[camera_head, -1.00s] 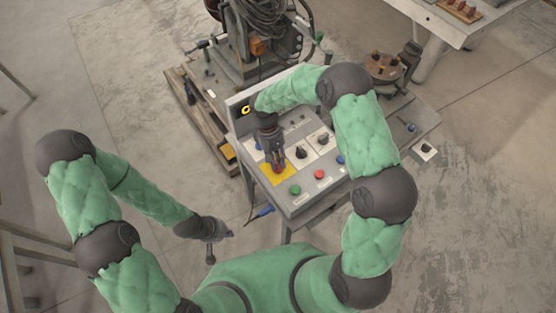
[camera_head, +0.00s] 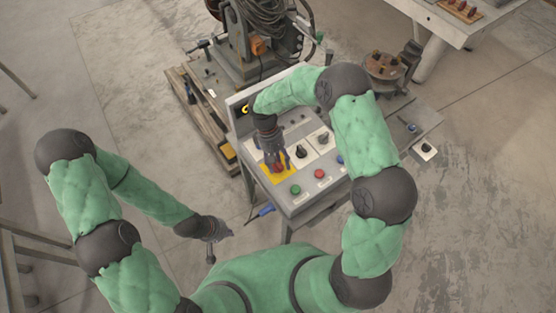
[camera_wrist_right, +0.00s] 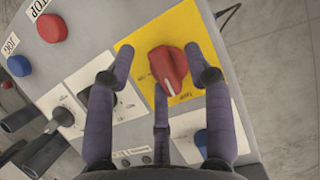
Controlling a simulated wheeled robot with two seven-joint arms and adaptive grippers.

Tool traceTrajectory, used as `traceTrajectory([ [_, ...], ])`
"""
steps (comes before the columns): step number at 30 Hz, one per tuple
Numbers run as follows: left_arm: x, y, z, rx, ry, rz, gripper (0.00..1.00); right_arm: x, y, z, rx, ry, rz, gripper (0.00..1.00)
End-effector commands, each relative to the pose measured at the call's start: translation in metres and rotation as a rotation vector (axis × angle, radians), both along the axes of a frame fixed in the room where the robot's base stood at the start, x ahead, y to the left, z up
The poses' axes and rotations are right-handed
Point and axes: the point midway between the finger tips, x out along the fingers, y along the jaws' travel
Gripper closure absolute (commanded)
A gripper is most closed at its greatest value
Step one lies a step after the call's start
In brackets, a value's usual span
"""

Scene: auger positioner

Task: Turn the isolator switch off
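The isolator switch is a red rotary knob (camera_wrist_right: 168,68) on a yellow plate (camera_wrist_right: 190,25) in the right wrist view. Its white pointer line points towards the bottom of that view. In the head view the yellow plate (camera_head: 287,178) sits at the panel's front left, and the knob is mostly hidden by my right gripper (camera_head: 277,163). My right gripper (camera_wrist_right: 158,62) is open, with fingers spread on either side of the knob and one below it. I cannot tell whether they touch it. My left gripper (camera_head: 215,240) hangs low, away from the panel; its finger opening is unclear.
The sloped grey control panel (camera_head: 333,184) also carries a green button (camera_head: 295,190), a red button (camera_head: 320,174), black selector knobs (camera_head: 302,152) and blue buttons. A blue-handled tool (camera_head: 262,210) hangs at its front left corner. Open floor lies to the left.

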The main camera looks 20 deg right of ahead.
Motion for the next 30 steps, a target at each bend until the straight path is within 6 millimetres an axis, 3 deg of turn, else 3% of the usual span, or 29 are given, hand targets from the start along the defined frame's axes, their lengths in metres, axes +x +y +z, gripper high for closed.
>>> traceTrajectory([
  [17, 0.0, 0.0, 0.0, 0.0, 0.0, 0.0, 1.0, 0.004, 0.0, 0.005, 0.001, -0.007, -0.002, 0.51],
  [23, 0.0, 0.0, 0.0, 0.0, 0.0, 0.0, 1.0, 0.014, 0.005, 0.03, 0.001, -0.011, -0.001, 0.51],
  [30, 0.0, 0.0, 0.0, 0.0, 0.0, 0.0, 1.0, 0.031, 0.011, 0.074, 0.001, -0.009, -0.001, 0.51],
])
